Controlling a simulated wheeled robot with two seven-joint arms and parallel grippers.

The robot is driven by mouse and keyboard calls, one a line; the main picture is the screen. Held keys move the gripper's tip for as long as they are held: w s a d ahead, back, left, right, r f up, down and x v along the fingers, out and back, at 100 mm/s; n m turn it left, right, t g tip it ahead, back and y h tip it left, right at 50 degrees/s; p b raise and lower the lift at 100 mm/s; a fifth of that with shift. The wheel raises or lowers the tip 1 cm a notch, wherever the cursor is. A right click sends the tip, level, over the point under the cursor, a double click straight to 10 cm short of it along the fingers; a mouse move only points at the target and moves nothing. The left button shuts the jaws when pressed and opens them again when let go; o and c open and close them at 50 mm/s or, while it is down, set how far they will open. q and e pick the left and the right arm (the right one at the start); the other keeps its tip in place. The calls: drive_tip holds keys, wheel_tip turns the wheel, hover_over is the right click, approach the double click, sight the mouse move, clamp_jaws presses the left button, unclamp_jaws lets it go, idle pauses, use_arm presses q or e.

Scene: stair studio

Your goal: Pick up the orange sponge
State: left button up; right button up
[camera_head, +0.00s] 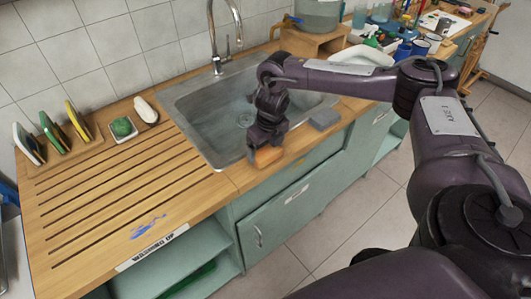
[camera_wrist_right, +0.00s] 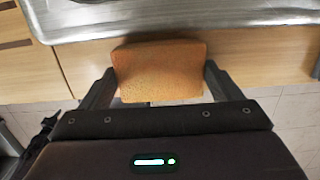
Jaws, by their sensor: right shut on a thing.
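The orange sponge (camera_head: 267,155) is at the front edge of the counter, just in front of the sink, in the head view. My right gripper (camera_head: 266,147) reaches down onto it from above. In the right wrist view the sponge (camera_wrist_right: 160,70) sits between the two fingers of my right gripper (camera_wrist_right: 160,85), with a finger against each side. The gripper is shut on it. Whether the sponge still touches the counter is hard to tell. My left gripper does not show.
The steel sink (camera_head: 190,118) with its tap (camera_head: 222,50) lies behind the gripper. A grey block (camera_head: 324,119) lies on the counter to the right. A slatted wooden drainer (camera_head: 110,185) fills the left, with a small dish (camera_head: 113,137) behind it.

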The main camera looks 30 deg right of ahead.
sight(266, 150)
wheel_tip(266, 150, up, 7)
drive_tip(key=shift+w+r+b, duration=0.1)
drive_tip(key=shift+b, duration=0.25)
wheel_tip(266, 150, up, 13)
drive_tip(key=p, duration=0.4)
drive_tip(key=shift+p, duration=0.3)
drive_tip(key=o, duration=0.4)
drive_tip(key=c, duration=0.3)
